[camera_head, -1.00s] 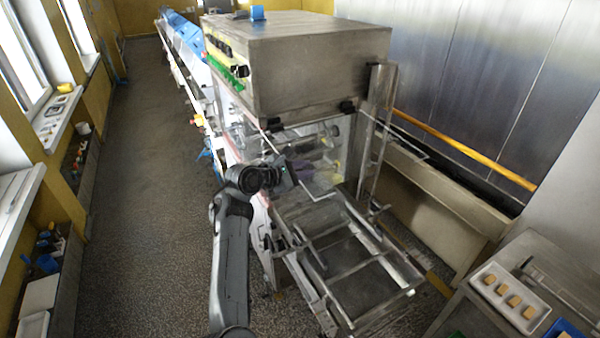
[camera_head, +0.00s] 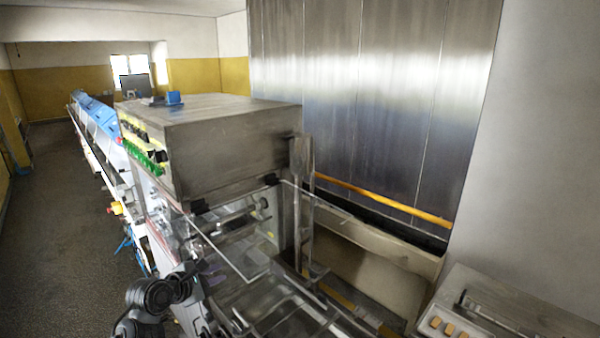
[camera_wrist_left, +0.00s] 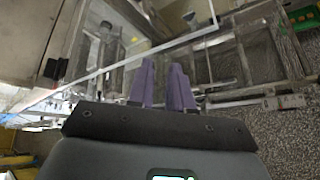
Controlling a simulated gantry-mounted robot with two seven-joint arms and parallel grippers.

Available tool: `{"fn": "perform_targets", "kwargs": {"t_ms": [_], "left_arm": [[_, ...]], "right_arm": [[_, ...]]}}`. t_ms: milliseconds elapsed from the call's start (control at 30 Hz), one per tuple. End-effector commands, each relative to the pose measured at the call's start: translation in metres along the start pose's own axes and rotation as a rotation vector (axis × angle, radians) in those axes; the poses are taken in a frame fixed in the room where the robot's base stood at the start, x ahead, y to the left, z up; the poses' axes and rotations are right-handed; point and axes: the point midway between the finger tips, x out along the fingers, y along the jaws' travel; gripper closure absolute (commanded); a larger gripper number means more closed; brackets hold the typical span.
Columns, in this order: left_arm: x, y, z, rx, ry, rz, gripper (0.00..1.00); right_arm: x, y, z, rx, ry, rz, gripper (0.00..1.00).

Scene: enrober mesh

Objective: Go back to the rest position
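My left gripper (camera_head: 212,272) is low in the head view, in front of the steel enrober machine (camera_head: 215,150), beside its open frame. In the left wrist view its two purple fingers (camera_wrist_left: 163,85) stand a little apart with a narrow gap, and nothing shows between them. My right gripper is in neither view. The machine's wire frame and metal bars (camera_wrist_left: 215,60) show past the fingers in the wrist view. I cannot tell from these views how far the fingers are from the bars.
A thin metal rod frame (camera_head: 235,262) juts out close to my left gripper. A tray (camera_head: 425,324) of small tan pieces is cut off at the lower right. A yellow-orange bar (camera_head: 380,200) runs along the steel wall panels (camera_head: 370,90). Open floor (camera_head: 70,240) lies left of the machine.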

Motion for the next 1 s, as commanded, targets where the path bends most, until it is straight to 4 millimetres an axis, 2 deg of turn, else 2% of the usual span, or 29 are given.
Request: {"fn": "perform_targets", "kwargs": {"t_ms": [33,200,300,400,567,700,800,900,1000], "left_arm": [[-0.007,-0.018,-0.027,0.068,0.065,-0.021,0.80],[-0.046,-0.084,-0.098,0.417,0.269,-0.147,0.80],[-0.074,-0.128,-0.124,0.647,0.350,-0.260,0.80],[-0.104,-0.173,-0.138,0.878,0.388,-0.388,0.80],[-0.155,-0.249,-0.136,1.236,0.353,-0.604,0.80],[-0.200,-0.311,-0.117,1.513,0.233,-0.769,0.80],[-0.230,-0.349,-0.101,1.670,0.119,-0.857,0.80],[-0.257,-0.378,-0.084,1.787,0.007,-0.914,0.80],[-0.276,-0.398,-0.071,1.868,-0.085,-0.947,0.80]], "right_arm": [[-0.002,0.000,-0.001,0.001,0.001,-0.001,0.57],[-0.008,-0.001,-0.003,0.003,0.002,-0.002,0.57],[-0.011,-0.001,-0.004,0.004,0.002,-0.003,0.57],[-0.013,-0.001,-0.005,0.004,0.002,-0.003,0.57],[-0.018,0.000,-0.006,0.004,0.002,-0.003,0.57],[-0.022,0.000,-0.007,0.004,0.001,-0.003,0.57],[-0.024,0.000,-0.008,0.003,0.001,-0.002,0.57],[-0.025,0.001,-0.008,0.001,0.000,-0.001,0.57],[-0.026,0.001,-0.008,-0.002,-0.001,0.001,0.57]]}}
